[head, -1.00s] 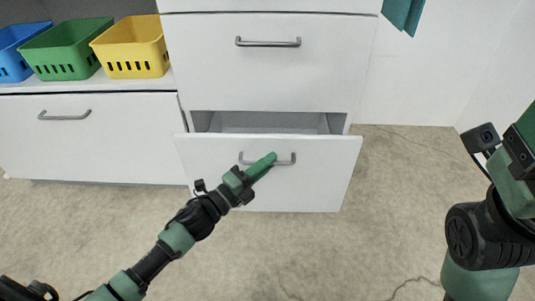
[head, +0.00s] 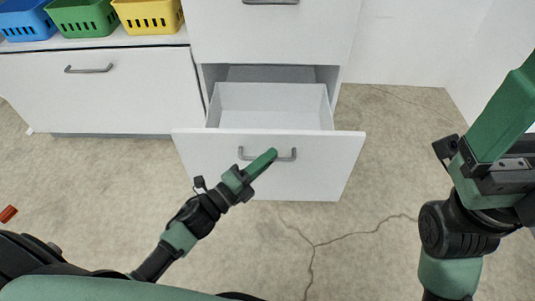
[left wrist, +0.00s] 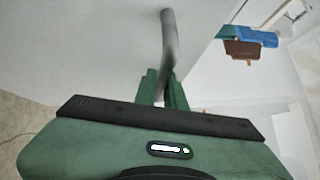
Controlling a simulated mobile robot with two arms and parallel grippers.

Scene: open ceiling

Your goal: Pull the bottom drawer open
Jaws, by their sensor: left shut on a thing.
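The bottom drawer (head: 318,170) of the white cabinet is pulled well out, and its empty inside (head: 270,105) shows. Its grey bar handle (head: 285,157) runs across the drawer front. My left gripper (head: 264,160) is shut on the handle near its middle. In the left wrist view the handle (left wrist: 169,40) passes between the green fingers (left wrist: 162,88). My right gripper (head: 505,115) is raised at the right edge, away from the drawer; its fingertips are not clear.
A closed drawer with a handle (head: 270,2) is above. To the left is a low white cabinet (head: 95,90) with blue (head: 28,22), green (head: 84,16) and yellow (head: 148,14) baskets on top. A small red object (head: 8,214) lies on the floor at left. Floor in front of the drawer is clear.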

